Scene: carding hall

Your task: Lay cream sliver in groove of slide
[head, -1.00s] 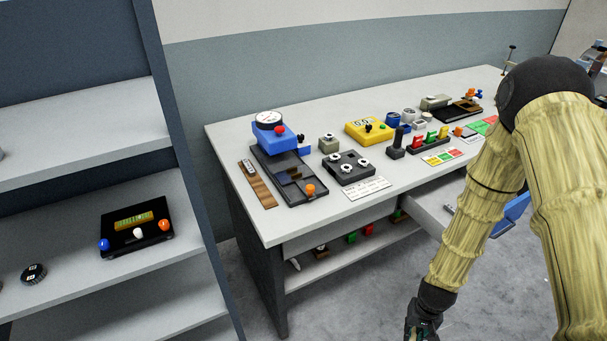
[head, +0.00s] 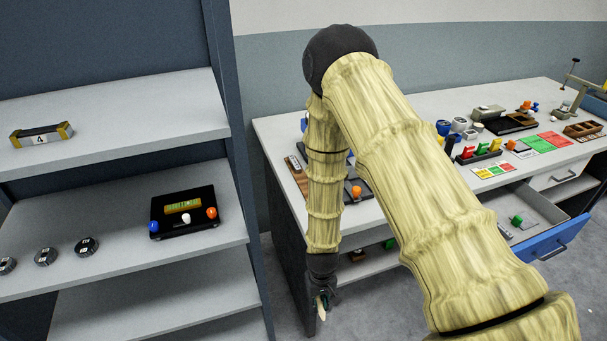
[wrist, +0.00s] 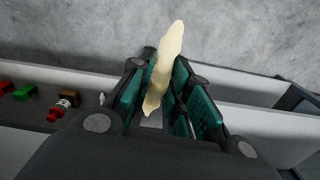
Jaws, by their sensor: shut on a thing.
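The cream sliver (wrist: 165,65) is a pale, tapered strip held between the teal finger pads of my gripper (wrist: 172,90) in the wrist view. Both its ends stick out past the pads. In the head view the sliver (head: 321,311) shows as a small pale tip below my gripper (head: 322,297), which hangs low by the left end of the bench, below its top. A black slide-like base with an orange knob (head: 355,191) is on the bench's left part, mostly hidden behind my arm. I cannot make out its groove.
The white bench (head: 277,135) carries several devices along its length. A blue-fronted drawer (head: 550,240) stands open on the right. Shelving (head: 110,250) on the left holds a black box (head: 184,212) and several dark discs. Small coloured pieces lie left in the wrist view, including a red one (wrist: 55,114).

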